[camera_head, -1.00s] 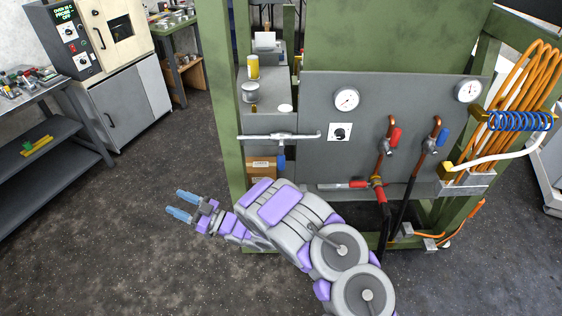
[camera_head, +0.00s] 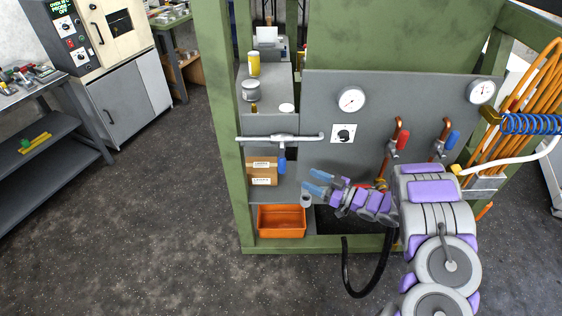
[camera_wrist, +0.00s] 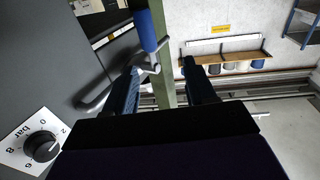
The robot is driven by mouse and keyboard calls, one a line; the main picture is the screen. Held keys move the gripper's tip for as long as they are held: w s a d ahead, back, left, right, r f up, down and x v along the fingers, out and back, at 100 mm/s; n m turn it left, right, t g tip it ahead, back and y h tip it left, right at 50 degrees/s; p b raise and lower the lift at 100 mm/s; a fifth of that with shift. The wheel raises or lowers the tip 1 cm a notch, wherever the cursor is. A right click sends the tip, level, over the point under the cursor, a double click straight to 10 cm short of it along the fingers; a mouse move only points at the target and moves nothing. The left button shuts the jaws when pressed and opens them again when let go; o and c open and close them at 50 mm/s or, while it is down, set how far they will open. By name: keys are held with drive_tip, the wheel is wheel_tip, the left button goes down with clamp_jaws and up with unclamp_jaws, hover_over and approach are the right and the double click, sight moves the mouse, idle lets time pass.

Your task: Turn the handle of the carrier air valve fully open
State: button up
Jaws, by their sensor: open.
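No label in view says which valve is the carrier air valve. A blue handle (camera_head: 282,160) hangs from a grey metal pipe (camera_head: 270,138) on the left of the panel. In the wrist view a blue handle (camera_wrist: 150,30) on a grey fitting shows at the top, ahead of the fingers. My gripper (camera_head: 308,180) points left in front of the panel, its blue fingers apart and empty, right of and below that handle. The fingers also show apart in the wrist view (camera_wrist: 161,69). Valves with a red handle (camera_head: 403,139) and a blue handle (camera_head: 452,140) stand at the right.
The grey panel (camera_head: 322,100) carries two gauges and a black knob (camera_head: 343,133), also in the wrist view (camera_wrist: 42,146). A cardboard box (camera_head: 263,171) and an orange bin (camera_head: 282,221) sit low at left. A black hose (camera_head: 352,280) curves below. The floor at left is clear.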

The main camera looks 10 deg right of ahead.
approach(283, 164)
drive_tip(key=shift+h, duration=0.3)
drive_tip(key=x, duration=0.3)
drive_tip(key=b+x, duration=0.1)
drive_tip(key=x, duration=0.3)
drive_tip(key=f+b+x, duration=0.1)
drive_tip(key=x, duration=0.3)
drive_tip(key=shift+w+d, duration=0.3)
drive_tip(key=shift+w, duration=0.1)
clamp_jaws()
